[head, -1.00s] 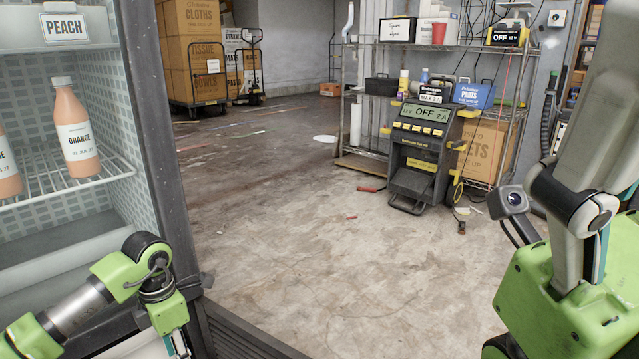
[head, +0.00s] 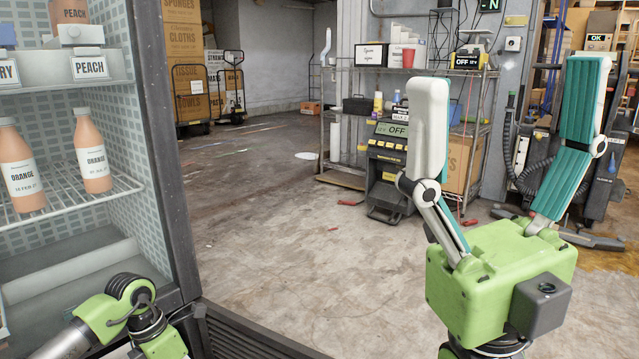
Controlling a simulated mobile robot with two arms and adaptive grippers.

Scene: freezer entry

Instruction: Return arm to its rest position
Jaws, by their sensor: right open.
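My right gripper (head: 508,100) is raised at the right of the head view, its two white and teal fingers spread wide apart. It is open, with nothing between the fingers. Its green body (head: 500,275) and a small dark camera box show below the fingers. A joint of my left arm (head: 132,305) shows at the lower left, in front of the freezer cabinet's lower edge. My left gripper itself is out of the picture.
An open refrigerated cabinet (head: 165,150) stands at left with orange bottles (head: 93,155) on a wire shelf. A yellow-black charger (head: 388,165) and a wire rack (head: 490,110) stand behind my right gripper.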

